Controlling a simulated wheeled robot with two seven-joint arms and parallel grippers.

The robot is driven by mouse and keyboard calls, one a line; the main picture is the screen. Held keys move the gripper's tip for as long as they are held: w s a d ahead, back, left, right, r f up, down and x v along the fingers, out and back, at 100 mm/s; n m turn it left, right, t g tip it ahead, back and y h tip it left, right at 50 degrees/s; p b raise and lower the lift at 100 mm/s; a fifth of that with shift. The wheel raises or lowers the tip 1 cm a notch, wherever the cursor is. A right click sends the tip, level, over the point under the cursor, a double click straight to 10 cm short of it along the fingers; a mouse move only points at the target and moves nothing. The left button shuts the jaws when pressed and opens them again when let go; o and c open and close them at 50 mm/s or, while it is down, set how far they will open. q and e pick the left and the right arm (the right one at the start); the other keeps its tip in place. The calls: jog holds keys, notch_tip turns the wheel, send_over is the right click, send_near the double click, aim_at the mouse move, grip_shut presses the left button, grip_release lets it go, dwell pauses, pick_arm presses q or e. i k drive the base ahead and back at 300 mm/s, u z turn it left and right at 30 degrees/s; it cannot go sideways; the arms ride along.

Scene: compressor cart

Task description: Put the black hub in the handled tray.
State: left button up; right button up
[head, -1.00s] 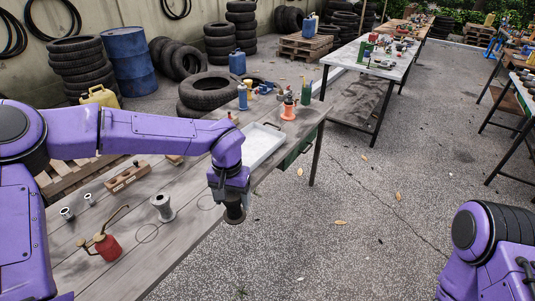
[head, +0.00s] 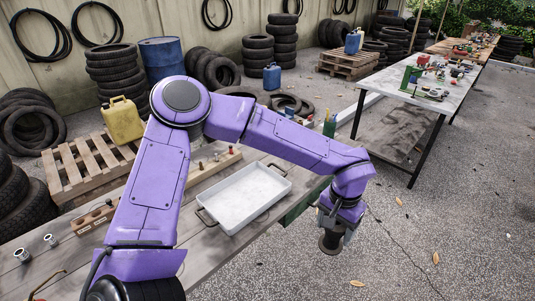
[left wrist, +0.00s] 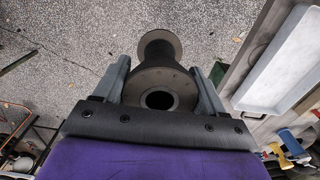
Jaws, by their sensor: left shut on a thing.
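The black hub (head: 329,242) is a dark spool with wide flanges. My left gripper (head: 338,222) is shut on it and holds it in the air past the bench's front edge, right of the tray. In the left wrist view the hub (left wrist: 159,72) sits between the two fingers of the gripper (left wrist: 165,85), its bored end toward the camera. The handled tray (head: 245,200) is a shallow white tray with dark handles at its ends, lying empty on the bench. It also shows at the upper right of the left wrist view (left wrist: 285,60). My right gripper is out of view.
The wooden bench (head: 215,262) carries a wooden block with holes (head: 97,216) and small metal flanged parts (head: 50,240) at the left. My left arm hides part of the bench. Open asphalt (head: 440,230) lies to the right.

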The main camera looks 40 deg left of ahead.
aim_at(245, 196)
jog(key=u, duration=0.15)
jog(key=i, duration=0.75)
jog(key=u, duration=1.25)
jog(key=i, duration=0.6)
jog(key=u, duration=0.65)
